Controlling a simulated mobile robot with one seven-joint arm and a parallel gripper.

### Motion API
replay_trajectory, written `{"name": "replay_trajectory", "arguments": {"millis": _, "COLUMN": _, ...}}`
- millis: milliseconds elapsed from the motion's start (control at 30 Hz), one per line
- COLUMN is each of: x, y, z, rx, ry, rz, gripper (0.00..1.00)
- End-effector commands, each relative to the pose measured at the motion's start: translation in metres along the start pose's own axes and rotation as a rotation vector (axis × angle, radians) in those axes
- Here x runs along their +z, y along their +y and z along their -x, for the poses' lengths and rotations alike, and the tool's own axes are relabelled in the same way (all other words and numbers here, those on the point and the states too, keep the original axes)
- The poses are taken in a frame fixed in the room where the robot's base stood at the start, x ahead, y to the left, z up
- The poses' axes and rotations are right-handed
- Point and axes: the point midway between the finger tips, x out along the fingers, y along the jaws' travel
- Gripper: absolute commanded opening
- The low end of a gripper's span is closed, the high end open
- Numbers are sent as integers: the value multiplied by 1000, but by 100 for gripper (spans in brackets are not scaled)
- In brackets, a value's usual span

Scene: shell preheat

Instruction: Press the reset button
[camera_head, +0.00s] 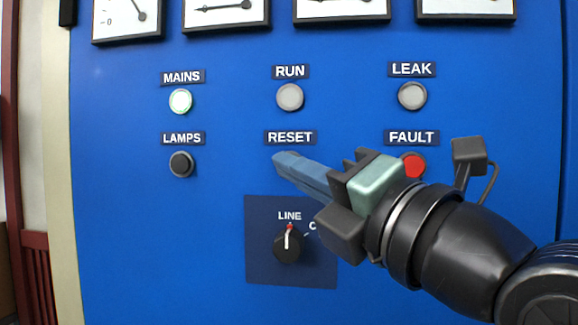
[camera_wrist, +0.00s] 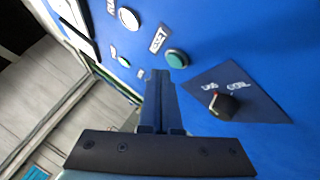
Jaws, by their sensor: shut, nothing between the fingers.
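The reset button shows in the wrist view as a round green button (camera_wrist: 177,58) beside the RESET label. In the wrist view the fingertips (camera_wrist: 160,76) appear just below and left of the green button. I cannot tell whether they touch the panel.
The blue panel also carries a lit MAINS lamp (camera_head: 180,101), a black LAMPS button (camera_head: 181,164), grey RUN (camera_head: 290,97) and LEAK (camera_head: 412,96) lamps, and a red FAULT light (camera_head: 412,165) partly behind my gripper. The LINE knob (camera_head: 288,243) sits below my fingers.

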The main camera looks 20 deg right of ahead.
Motion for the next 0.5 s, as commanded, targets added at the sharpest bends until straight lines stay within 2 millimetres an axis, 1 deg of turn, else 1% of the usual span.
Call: {"name": "replay_trajectory", "arguments": {"millis": 500, "x": -23, "y": 23, "z": 32, "rx": 1, "ry": -1, "rz": 3, "gripper": 0}}
